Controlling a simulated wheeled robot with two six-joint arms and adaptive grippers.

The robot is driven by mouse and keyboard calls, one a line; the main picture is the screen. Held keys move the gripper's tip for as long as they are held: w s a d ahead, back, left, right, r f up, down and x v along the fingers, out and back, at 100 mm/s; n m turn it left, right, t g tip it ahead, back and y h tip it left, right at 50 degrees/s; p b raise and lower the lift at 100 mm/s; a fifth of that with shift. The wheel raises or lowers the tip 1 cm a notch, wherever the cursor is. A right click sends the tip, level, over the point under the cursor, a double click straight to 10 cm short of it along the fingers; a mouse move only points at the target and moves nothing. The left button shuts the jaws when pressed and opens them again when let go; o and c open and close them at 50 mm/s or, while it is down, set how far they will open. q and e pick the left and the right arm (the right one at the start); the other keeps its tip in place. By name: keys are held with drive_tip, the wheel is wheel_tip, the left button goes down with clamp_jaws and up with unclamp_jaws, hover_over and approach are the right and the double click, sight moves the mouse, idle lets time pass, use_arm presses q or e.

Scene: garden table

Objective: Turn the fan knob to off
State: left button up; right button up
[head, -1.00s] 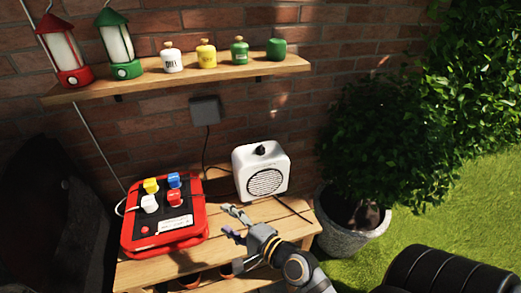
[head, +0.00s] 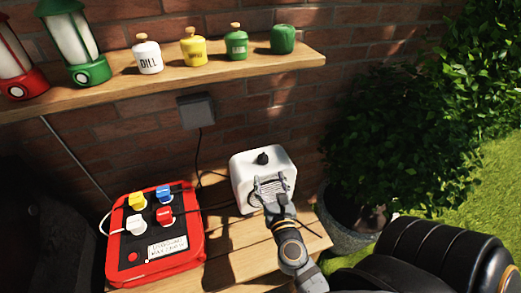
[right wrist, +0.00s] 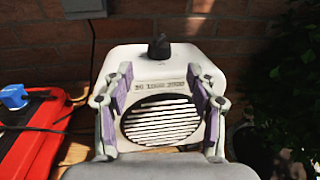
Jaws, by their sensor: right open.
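The white fan box (head: 243,174) stands on the wooden table against the brick wall. Its black knob (head: 262,158) sits on the top; it also shows in the right wrist view (right wrist: 159,47). I cannot tell its setting. My right gripper (head: 271,184) is in front of the fan's face, just below the knob. In the right wrist view its two fingers (right wrist: 160,98) are spread apart on either side of the grille (right wrist: 160,122), with nothing between them. The knob is beyond the fingertips. My left gripper is not in view.
A red power box (head: 187,247) with several coloured plugs stands left of the fan. A shelf (head: 200,75) with lanterns and several jars hangs above. A potted bush (head: 390,140) is at the right. A cable runs behind the fan.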

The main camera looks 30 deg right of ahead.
sight(264, 162)
drive_tip(key=shift+w+d+r+p, duration=0.2)
drive_tip(key=shift+w+r+p, duration=0.1)
drive_tip(key=shift+w+p, duration=0.35)
drive_tip(key=shift+w+d+r+p, duration=0.2)
drive_tip(key=shift+w+r+p, duration=0.1)
drive_tip(key=shift+w+p, duration=0.3)
drive_tip(key=x, duration=0.2)
drive_tip(key=p+x, duration=0.1)
drive_tip(key=x, duration=0.1)
drive_tip(key=shift+d+f, duration=0.1)
drive_tip(key=shift+f, duration=0.2)
drive_tip(key=x, duration=0.3)
drive_tip(key=shift+f+p, duration=0.1)
drive_tip(key=shift+p, duration=0.3)
drive_tip(key=shift+w, duration=0.1)
drive_tip(key=shift+f, duration=0.1)
drive_tip(key=shift+c, duration=0.4)
drive_tip(key=c, duration=1.1)
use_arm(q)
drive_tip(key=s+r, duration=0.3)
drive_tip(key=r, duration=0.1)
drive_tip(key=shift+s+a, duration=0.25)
use_arm(e)
drive_tip(key=shift+n+y, duration=0.3)
drive_tip(key=shift+y, duration=0.2)
